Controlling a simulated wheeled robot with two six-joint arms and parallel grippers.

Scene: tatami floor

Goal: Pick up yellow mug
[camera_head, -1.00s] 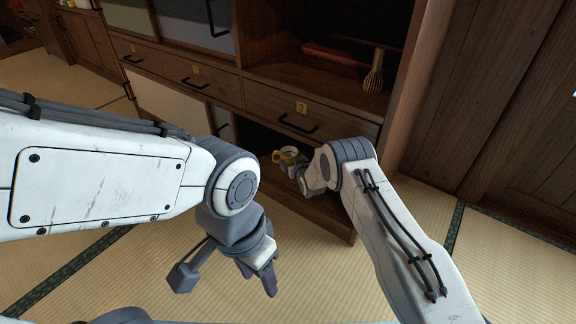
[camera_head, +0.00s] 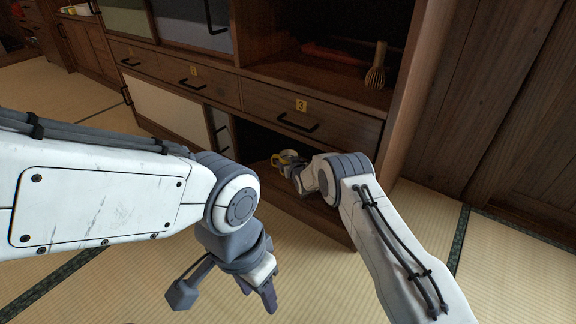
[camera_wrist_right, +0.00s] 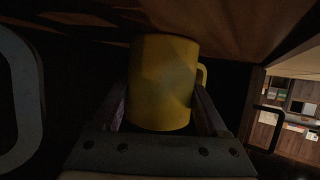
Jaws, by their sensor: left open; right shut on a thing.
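The yellow mug (camera_head: 277,161) shows in the head view in the dark open lower compartment of the cabinet, partly hidden by my right gripper (camera_head: 290,165). In the right wrist view the yellow mug (camera_wrist_right: 163,82) stands between the two fingers of my right gripper (camera_wrist_right: 163,110), which are shut on its sides. Its handle points right in that view. I cannot tell whether the mug touches the shelf. My left gripper (camera_head: 270,294) hangs open and empty over the tatami floor, in front of the cabinet.
The wooden cabinet has a drawer marked 3 (camera_head: 301,110) just above the lower compartment. Tatami floor (camera_head: 330,275) in front is clear.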

